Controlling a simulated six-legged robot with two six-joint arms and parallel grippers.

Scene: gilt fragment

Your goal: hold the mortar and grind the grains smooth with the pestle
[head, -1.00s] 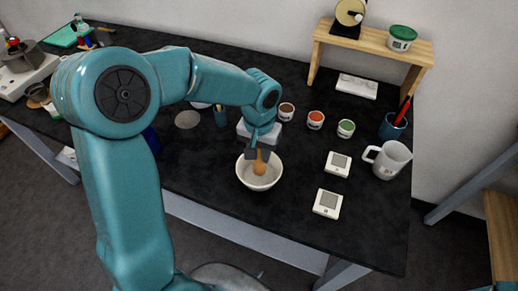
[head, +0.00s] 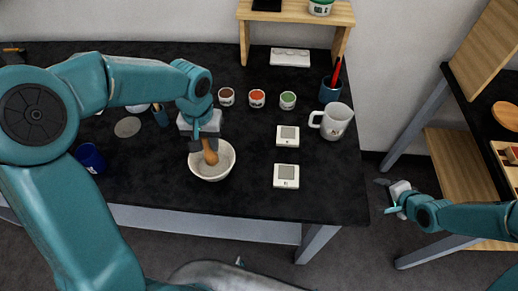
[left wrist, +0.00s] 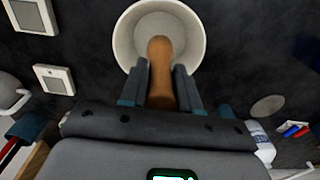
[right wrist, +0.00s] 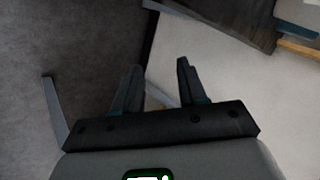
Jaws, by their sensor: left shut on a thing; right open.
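The mortar (head: 226,168), a white bowl, stands upright near the front edge of the black table; it also shows in the left wrist view (left wrist: 119,40). The wooden pestle (head: 210,157) stands in it, its lower end inside the bowl. My left gripper (head: 207,144) is shut on the pestle, seen between its fingers in the left wrist view (left wrist: 160,85). I cannot make out grains in the bowl. My right gripper (head: 388,196) is open and empty, off the table's right side, away from the mortar; its fingers show apart in the right wrist view (right wrist: 157,82).
Two white square devices (head: 287,136) (head: 286,176) lie right of the mortar. A white mug (head: 336,121), a pen cup (head: 330,91) and three small pots (head: 257,98) stand behind. A dark blue cup (head: 90,157) is at left. Another table stands at far right.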

